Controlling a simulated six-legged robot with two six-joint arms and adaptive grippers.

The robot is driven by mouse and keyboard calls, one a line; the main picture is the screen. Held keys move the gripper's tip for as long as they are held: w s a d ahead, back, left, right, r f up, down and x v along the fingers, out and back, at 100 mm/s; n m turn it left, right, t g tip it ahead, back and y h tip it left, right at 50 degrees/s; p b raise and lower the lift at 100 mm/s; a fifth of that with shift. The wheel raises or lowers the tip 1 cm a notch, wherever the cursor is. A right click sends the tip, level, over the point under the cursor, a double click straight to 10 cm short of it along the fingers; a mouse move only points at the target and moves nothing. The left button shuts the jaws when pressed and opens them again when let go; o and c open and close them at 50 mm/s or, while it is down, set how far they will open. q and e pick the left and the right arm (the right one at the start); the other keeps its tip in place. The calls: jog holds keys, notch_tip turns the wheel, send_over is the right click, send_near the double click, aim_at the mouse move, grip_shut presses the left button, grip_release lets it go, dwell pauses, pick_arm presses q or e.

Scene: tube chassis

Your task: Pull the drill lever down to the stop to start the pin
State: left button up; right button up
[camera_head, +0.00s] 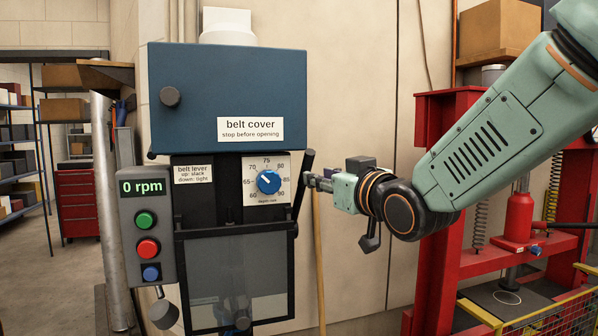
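The drill press carries a dark blue belt cover (195,95) and a depth dial (268,181) with a blue knob. A slanted black lever bar (302,183) stands at the right side of the drill head, its upper end leaning right. My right gripper (314,182) reaches in from the right, with its fingertips at this bar. I cannot tell whether the fingers close around the bar or only touch it. A second lever with a round grey knob (163,314) shows at the lower left. My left gripper is not in view.
A control box (147,230) reads 0 rpm and has green, red and blue buttons. A clear guard (235,270) hangs below the head. A red press frame (440,240) stands at the right behind my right arm, with a yellow mesh fence (545,325) in front.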

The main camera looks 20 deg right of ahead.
aim_at(298, 199)
jog(key=w, duration=0.1)
jog(key=w+a+p, duration=0.1)
jog(key=w, duration=0.1)
jog(key=w+a, duration=0.1)
jog(key=w, duration=0.1)
jog(key=shift+w+r+p, duration=0.25)
jog(key=shift+p, duration=0.1)
jog(key=shift+w+f, duration=0.1)
jog(key=shift+w, duration=0.25)
jog(key=shift+w+d+f, duration=0.2)
jog(key=shift+w+d, duration=0.15)
jog(key=shift+d, duration=0.15)
jog(key=shift+s+a+r, duration=0.2)
jog(key=shift+s+a, duration=0.15)
jog(key=shift+a, duration=0.1)
jog(key=c, duration=0.3)
jog(key=shift+d, duration=0.2)
jog(key=c, duration=0.3)
jog(key=shift+a, duration=0.1)
grip_shut()
jog(key=shift+f, duration=0.1)
